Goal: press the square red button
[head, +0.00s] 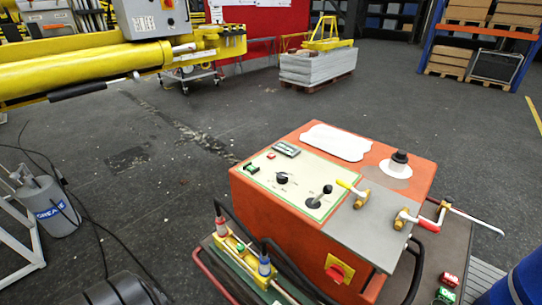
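An orange control box (250,205) stands at the centre right with a pale panel (300,178) on its sloping top. A small red square button (271,156) sits at the panel's upper left, between a green button (251,168) and a dark display (286,149). Another small red block-like button (449,279) shows low at the right, above a green one (445,296). A red rotary-looking switch on a yellow plate (338,270) is on the box's front. Neither of my grippers is in view, and nothing covers the panel's red button.
The panel also carries a black knob (282,178) and a joystick (316,201). Valves with yellow (352,188) and red (428,224) handles stick up at the right. A yellow boom (80,72) spans the upper left. A grey grease canister (48,207) stands left. Open floor lies between.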

